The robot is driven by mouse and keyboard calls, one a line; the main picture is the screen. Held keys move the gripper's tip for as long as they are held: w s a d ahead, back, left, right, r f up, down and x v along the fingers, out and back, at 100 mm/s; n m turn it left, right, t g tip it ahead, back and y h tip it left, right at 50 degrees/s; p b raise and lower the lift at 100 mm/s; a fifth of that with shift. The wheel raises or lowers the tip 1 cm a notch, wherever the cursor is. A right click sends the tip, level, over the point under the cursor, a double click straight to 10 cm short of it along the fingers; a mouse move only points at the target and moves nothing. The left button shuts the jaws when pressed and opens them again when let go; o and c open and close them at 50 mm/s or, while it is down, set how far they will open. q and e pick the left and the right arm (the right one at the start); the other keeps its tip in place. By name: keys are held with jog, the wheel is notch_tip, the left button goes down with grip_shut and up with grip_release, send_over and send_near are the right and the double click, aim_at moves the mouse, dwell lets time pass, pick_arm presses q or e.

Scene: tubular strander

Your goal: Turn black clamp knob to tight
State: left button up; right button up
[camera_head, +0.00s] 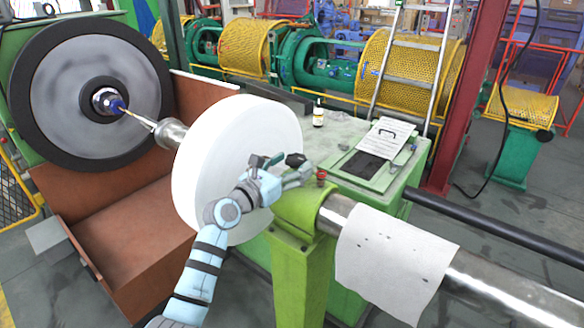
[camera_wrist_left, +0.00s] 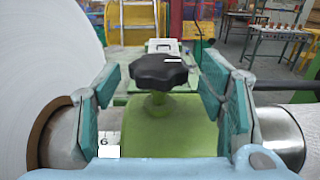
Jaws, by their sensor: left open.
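The black clamp knob (camera_wrist_left: 160,71) stands upright on a short green stem above the green clamp housing (camera_wrist_left: 170,130) in the left wrist view. In the head view the knob (camera_head: 296,160) shows small and dark, partly behind my left gripper (camera_head: 277,172). In the left wrist view my left gripper (camera_wrist_left: 165,92) is open, with one teal-padded finger on each side of the knob. Clear gaps show between the pads and the knob, and the knob appears beyond the fingertips or level with them; I cannot tell which. My right gripper is not in view.
A large white disc (camera_head: 240,125) stands just left of the clamp. A steel shaft (camera_head: 490,290) with a white sheet (camera_head: 390,262) runs right from it. A green table (camera_head: 350,135) behind holds a small bottle (camera_head: 318,113) and a paper (camera_head: 386,137).

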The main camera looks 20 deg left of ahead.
pick_arm(q)
jog(key=shift+w, duration=0.15)
jog(key=shift+r, duration=0.1)
jog(key=c, duration=1.2)
jog(key=shift+o, duration=0.2)
jog(key=m+g+h+b, duration=0.1)
jog(key=b, duration=0.1)
jog(key=m+h+b, duration=0.1)
jog(key=h+b, duration=0.1)
jog(key=a+f+m+g+h+b, duration=0.1)
jog(key=b, duration=0.2)
jog(key=shift+w+g+h, duration=0.2)
jog(key=shift+g+h, duration=0.1)
jog(key=shift+d+r+m+g+h, duration=0.1)
jog(key=shift+r+m+g+h, duration=0.2)
jog(key=shift+m+g+h, duration=0.4)
jog(key=shift+r, duration=0.1)
jog(key=o, duration=1.2)
jog(key=shift+c, duration=0.2)
